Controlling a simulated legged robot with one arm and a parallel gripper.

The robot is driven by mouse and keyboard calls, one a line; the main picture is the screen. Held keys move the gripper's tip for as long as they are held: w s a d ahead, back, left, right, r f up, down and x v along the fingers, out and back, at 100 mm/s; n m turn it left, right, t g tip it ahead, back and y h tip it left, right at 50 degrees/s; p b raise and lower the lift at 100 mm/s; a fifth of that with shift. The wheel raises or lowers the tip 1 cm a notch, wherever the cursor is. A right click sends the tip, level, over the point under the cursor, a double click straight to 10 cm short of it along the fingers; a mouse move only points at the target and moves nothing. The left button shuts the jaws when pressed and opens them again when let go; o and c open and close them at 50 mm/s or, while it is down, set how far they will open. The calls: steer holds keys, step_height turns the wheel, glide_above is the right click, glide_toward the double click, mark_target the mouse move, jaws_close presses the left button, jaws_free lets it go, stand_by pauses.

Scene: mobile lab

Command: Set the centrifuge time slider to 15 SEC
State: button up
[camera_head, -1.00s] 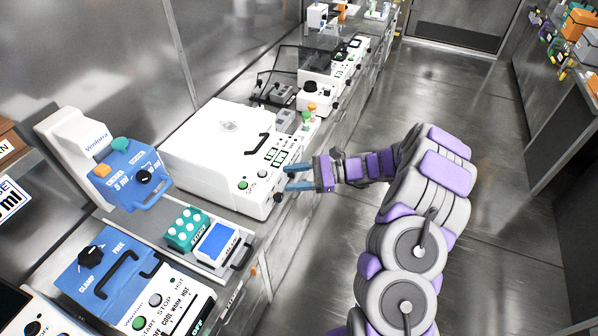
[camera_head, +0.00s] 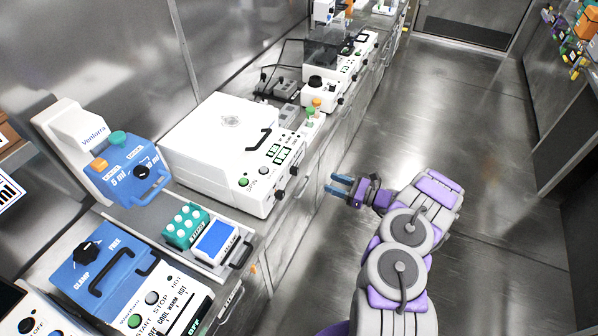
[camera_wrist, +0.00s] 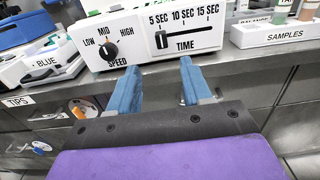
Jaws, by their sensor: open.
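The white centrifuge (camera_head: 215,130) stands on the left bench, its lid shut. In the wrist view its front panel shows a time slider (camera_wrist: 188,38) marked 5 SEC, 10 SEC and 15 SEC. The black slider handle (camera_wrist: 162,40) is at the left end, under 5 SEC. A black speed knob (camera_wrist: 109,51) is left of it, marked LOW, MID and HIGH. My gripper (camera_head: 333,184) is open and empty, out over the aisle and clear of the bench. In the wrist view my two blue fingers (camera_wrist: 160,67) point toward the panel, below the slider, with a gap to it.
The bench edge and drawers (camera_wrist: 240,85) lie below the panel. A samples holder (camera_wrist: 280,33) is right of the centrifuge, and a tray labelled BLUE (camera_wrist: 45,72) is left. The aisle floor (camera_head: 470,190) is free.

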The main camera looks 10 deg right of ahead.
mark_target(298, 170)
steer(key=b+x, duration=0.2)
steer(key=x, duration=1.2)
steer(key=shift+d+f, duration=0.1)
steer(key=shift+d, duration=0.1)
jaws_close()
steer(key=shift+w, duration=0.1)
